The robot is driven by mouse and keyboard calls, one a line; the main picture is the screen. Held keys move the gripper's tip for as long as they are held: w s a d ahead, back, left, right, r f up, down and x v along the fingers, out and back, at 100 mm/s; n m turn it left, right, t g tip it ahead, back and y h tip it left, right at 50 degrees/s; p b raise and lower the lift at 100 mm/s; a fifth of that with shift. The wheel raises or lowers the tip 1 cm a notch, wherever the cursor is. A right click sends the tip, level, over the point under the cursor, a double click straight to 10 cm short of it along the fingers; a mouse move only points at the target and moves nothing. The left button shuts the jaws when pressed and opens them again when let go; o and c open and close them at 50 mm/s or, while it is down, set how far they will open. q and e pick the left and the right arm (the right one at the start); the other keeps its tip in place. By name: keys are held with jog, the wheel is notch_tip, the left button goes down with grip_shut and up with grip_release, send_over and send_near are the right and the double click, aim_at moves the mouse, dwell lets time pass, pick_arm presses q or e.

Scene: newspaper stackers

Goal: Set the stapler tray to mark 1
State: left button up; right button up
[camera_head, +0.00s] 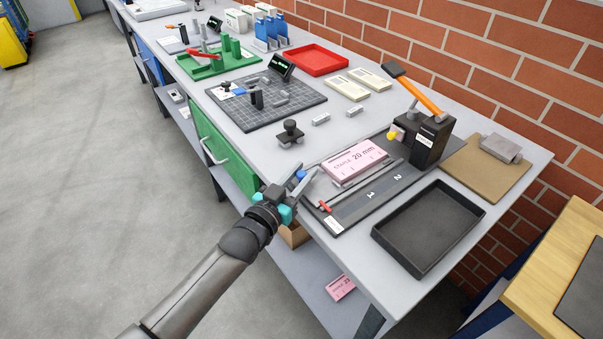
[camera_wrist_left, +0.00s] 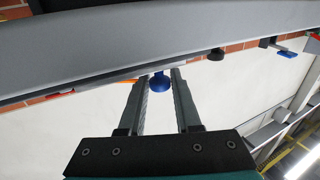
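The stapler (camera_head: 432,139) is a black block with an orange-handled lever, standing on a dark base plate (camera_head: 352,210) marked 1 and 2. A rail runs along the plate. A red pointer (camera_head: 324,206) sits near its front-left end, left of mark 1. A blue knob (camera_head: 302,175) is at the tray's left end. My left gripper (camera_head: 303,183) is at this knob, fingers apart; in the left wrist view the knob (camera_wrist_left: 160,82) shows between the fingertips, contact unclear. My right gripper is out of view.
A black empty tray (camera_head: 429,225) lies right of the plate, near the table edge. A dark knob fixture (camera_head: 290,133), a gridded mat (camera_head: 222,112) and a red tray (camera_head: 318,60) are farther back.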

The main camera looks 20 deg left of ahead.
pick_arm(q)
grip_shut()
dwell(1.0)
